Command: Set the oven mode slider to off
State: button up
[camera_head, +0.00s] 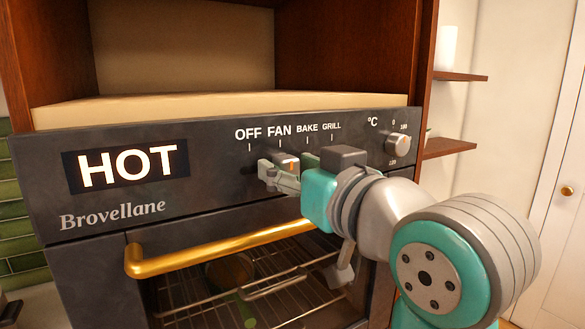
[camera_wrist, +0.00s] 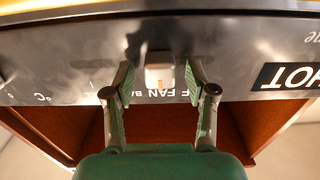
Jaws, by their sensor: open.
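The oven mode slider (camera_head: 288,160) is a small light knob with an orange mark on the oven's dark control panel. It sits below the FAN label, to the right of OFF. In the wrist view, which is upside down, the slider knob (camera_wrist: 159,71) stands between the two green finger pads. My gripper (camera_head: 272,172) is open at the panel, with its fingers on either side of the knob. Gaps show between knob and pads in the wrist view (camera_wrist: 158,80). The gripper partly covers the slider's track.
A HOT display (camera_head: 126,166) is on the panel's left. A round temperature knob (camera_head: 398,146) is at its right. The gold oven door handle (camera_head: 200,252) juts out below my gripper. A wooden cabinet (camera_head: 345,50) surrounds the open space above the panel.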

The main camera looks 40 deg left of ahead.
aim_at(247, 168)
grip_shut()
jog(key=shift+s+a, duration=0.3)
jog(key=shift+s, duration=0.45)
jog(key=shift+s+a, duration=0.35)
jog(key=shift+s, duration=0.4)
jog(key=shift+s+a, duration=0.3)
jog(key=shift+s, duration=0.45)
grip_release()
jog(key=shift+s, duration=0.1)
jog(key=v, duration=1.2)
jog(key=shift+f, duration=0.1)
